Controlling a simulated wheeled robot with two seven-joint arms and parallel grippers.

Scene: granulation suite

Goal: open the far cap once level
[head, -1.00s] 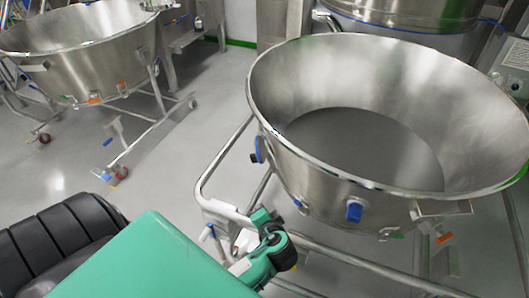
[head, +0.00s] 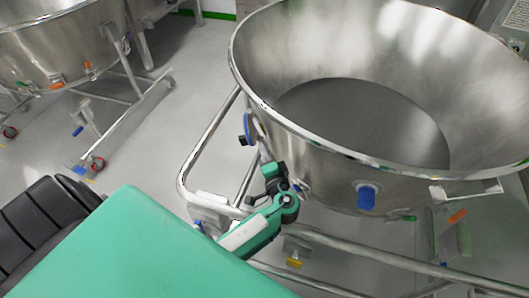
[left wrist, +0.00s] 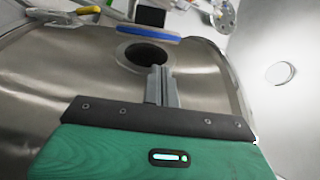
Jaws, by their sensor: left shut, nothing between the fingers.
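A large open steel bowl (head: 310,150) on a wheeled tube frame fills the right of the head view. Its outer wall bears a blue fitting (head: 366,197) in front and a blue-and-black fitting (head: 247,128) on the left side. I cannot tell which is the far cap. My left gripper (head: 272,175) is close to the wall between these fittings; contact is unclear. In the left wrist view its fingers (left wrist: 161,84) are shut and empty, in front of a round dark port (left wrist: 146,55) in the steel. A blue bar (left wrist: 149,32) lies beyond the port. My right gripper is out of view.
The frame's bent tube rail (head: 190,165) runs beside and below my left gripper. A second steel bowl (head: 60,45) on a wheeled frame stands at upper left. Grey floor (head: 165,130) is clear between the two. A yellow handle (left wrist: 65,17) shows in the wrist view.

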